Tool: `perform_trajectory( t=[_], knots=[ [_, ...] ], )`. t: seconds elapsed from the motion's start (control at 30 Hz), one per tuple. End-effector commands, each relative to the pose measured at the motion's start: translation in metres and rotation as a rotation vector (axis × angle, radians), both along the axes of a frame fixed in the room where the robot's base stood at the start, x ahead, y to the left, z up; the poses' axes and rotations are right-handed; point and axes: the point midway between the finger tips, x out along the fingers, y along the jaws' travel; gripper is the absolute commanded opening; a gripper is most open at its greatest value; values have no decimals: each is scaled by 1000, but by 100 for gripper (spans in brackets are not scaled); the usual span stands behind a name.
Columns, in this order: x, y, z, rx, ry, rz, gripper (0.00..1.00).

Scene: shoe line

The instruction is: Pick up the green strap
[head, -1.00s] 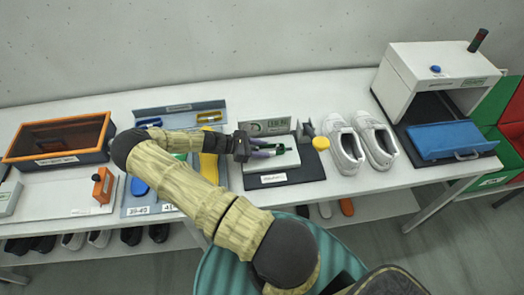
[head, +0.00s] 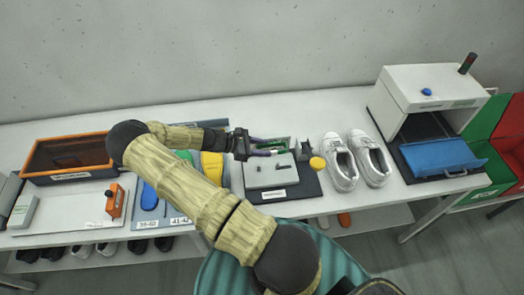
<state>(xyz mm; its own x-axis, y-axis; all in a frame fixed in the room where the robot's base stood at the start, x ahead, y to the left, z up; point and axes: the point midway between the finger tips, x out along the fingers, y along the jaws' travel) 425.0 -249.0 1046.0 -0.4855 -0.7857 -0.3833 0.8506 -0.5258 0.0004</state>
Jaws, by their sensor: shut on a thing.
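The green strap (head: 277,142) shows as a small green piece at the tips of my gripper (head: 273,148). The purple fingers are shut on it, and they hide part of it. My gripper is over the back edge of a pale grey block (head: 270,178) that lies on a dark mat (head: 303,190). Small dark marks show on the block's top. The exact gap between the strap and the block cannot be told.
A yellow knob (head: 317,163) on a grey fixture stands right of the block, then white shoes (head: 341,165). A white box-shaped machine (head: 430,95) with a blue tray (head: 440,158) is further right. An orange-rimmed bin (head: 70,157) is at left.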

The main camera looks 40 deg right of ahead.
Motion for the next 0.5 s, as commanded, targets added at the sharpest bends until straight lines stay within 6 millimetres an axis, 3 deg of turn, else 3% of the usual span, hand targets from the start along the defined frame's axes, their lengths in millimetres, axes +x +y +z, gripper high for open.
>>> perform_trajectory(
  t=[0.03,0.2,0.5],
  knots=[
    [0,0,20,1,-1,-1,12],
    [-1,0,46,0,1,-2,12],
    [0,0,60,-1,1,-1,12]
  ],
)
